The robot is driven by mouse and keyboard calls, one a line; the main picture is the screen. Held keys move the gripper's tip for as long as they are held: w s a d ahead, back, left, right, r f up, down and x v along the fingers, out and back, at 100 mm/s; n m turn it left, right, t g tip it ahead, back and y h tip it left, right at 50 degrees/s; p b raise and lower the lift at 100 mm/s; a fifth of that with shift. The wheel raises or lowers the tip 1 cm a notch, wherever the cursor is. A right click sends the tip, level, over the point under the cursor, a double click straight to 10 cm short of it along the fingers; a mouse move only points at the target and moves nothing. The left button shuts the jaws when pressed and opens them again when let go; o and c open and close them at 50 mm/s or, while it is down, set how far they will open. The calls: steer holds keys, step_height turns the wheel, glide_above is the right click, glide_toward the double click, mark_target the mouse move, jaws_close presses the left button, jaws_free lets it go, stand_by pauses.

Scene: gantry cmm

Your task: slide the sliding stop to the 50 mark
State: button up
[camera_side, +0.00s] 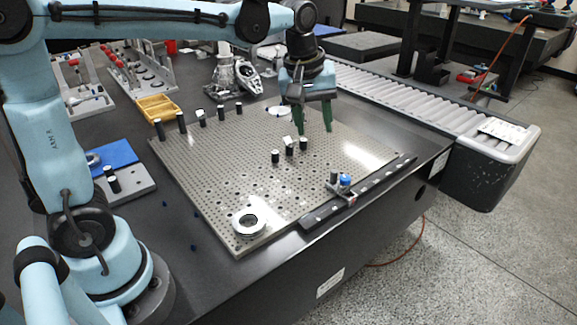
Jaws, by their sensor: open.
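The sliding stop (347,192) is a small block with a blue knob and a dark post beside it. It sits on a dark rail (318,215) with pale marks, along the front right edge of the perforated plate (215,185). The stop is nearer the rail's lower left end than its upper right end. The marks are too small to read. My gripper (314,121) points down over the back right part of the plate, open and empty, with green fingers apart. It is behind the stop and clear of it.
A metal ring (249,221) lies at the plate's front corner. A yellow tray (157,108) and a blue block (112,154) are at left. A roller conveyor (400,95) runs behind the table.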

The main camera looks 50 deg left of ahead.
mark_target(334, 171)
steer(key=w+f+n+g, duration=0.3)
steer(key=w+n, duration=0.3)
steer(key=w, duration=0.1)
steer(key=f, duration=1.2)
steer(key=shift+d+f, duration=0.1)
steer(key=shift+d, duration=0.3)
steer(key=shift+c, duration=0.3)
jaws_close()
steer(key=shift+s, duration=0.1)
